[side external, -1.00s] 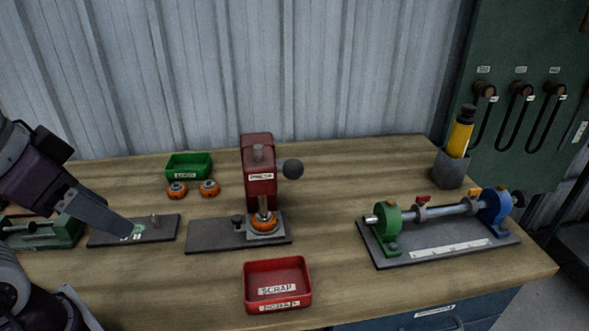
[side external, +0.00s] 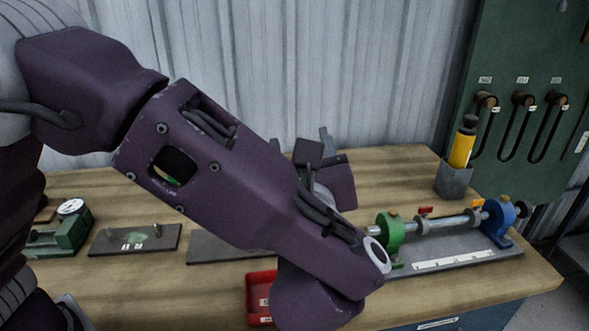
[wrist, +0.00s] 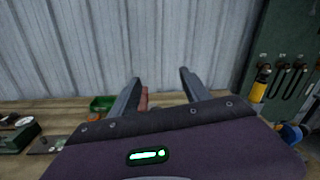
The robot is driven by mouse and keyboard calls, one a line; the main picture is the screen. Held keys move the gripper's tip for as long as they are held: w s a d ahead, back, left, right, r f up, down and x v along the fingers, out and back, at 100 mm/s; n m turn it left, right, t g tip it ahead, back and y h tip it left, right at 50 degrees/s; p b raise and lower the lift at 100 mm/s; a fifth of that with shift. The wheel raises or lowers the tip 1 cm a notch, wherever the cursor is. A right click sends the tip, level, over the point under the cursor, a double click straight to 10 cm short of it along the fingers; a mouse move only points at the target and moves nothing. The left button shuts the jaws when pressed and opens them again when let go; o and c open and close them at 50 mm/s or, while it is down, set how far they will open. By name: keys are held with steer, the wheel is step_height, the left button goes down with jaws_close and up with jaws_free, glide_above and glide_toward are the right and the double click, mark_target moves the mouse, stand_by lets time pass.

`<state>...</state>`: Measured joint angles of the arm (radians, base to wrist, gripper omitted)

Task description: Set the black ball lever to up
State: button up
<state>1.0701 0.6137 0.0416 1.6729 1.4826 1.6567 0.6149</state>
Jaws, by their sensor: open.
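My gripper (wrist: 160,84) is open, its two fingers apart with nothing held between them in the wrist view. A strip of the red press (wrist: 143,98) shows beside the left finger there. In the side external view my arm covers the press and its dark ball lever. The ball cannot be made out in either view now, so its present position cannot be told. The gripper (side external: 305,145) is partly hidden behind my arm, near where the press stands.
A green bin (wrist: 102,103) is left of the fingers. The red scrap tray (side external: 260,290) is partly covered by my arm. A shaft fixture (side external: 450,250) and a grey cup (side external: 453,180) stand at right. A green gauge stand (side external: 68,232) and dark plate (side external: 135,241) are at left.

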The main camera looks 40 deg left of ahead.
step_height(320, 180, down, 8)
steer(key=f, duration=0.1)
steer(key=x, duration=0.7)
steer(key=shift+a+r, duration=0.2)
steer(key=shift+a, duration=0.15)
jaws_close()
stand_by(0.7)
